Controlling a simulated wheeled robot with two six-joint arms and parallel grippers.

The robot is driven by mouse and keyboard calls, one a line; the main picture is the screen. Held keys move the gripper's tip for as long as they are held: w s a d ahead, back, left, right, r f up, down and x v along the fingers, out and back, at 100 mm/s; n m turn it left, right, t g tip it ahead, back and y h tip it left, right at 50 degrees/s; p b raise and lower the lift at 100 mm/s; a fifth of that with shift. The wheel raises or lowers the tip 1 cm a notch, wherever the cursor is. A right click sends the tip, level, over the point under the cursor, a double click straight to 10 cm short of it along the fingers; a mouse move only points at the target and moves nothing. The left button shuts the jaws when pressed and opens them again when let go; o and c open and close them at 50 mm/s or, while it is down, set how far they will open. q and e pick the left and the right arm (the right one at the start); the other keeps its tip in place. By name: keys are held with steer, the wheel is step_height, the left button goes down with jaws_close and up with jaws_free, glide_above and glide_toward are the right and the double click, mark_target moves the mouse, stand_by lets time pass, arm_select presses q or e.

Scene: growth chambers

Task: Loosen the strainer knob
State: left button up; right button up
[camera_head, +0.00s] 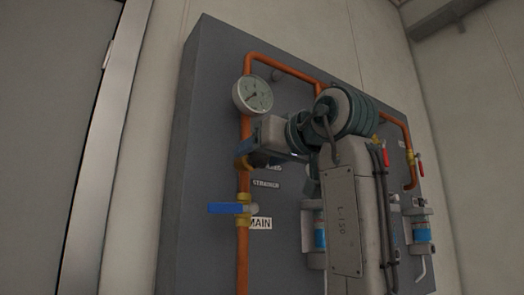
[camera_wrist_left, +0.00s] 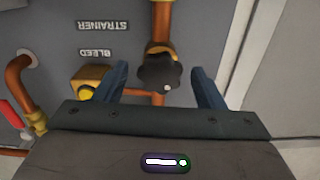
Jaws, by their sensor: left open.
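The strainer knob (camera_wrist_left: 159,73) is black and lobed, on a brass fitting of the copper pipe. In the left wrist view it sits between the two blue fingers of my left gripper (camera_wrist_left: 159,70), which is open with a gap on each side of it. In the head view my left gripper (camera_head: 262,156) is at the panel by the brass strainer fitting (camera_head: 242,162); my gripper and arm hide most of the knob there. The STRAINER label (camera_wrist_left: 103,25) appears upside down in the wrist view. My right gripper is not in view.
The grey panel (camera_head: 205,110) carries a pressure gauge (camera_head: 253,95) above and a blue-handled MAIN valve (camera_head: 230,208) below. A yellow bleed part (camera_wrist_left: 88,92) is close beside one finger. A red-handled valve (camera_head: 420,166) and a canister (camera_head: 421,231) are at right.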

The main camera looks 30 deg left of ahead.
arm_select(q)
steer(key=c, duration=1)
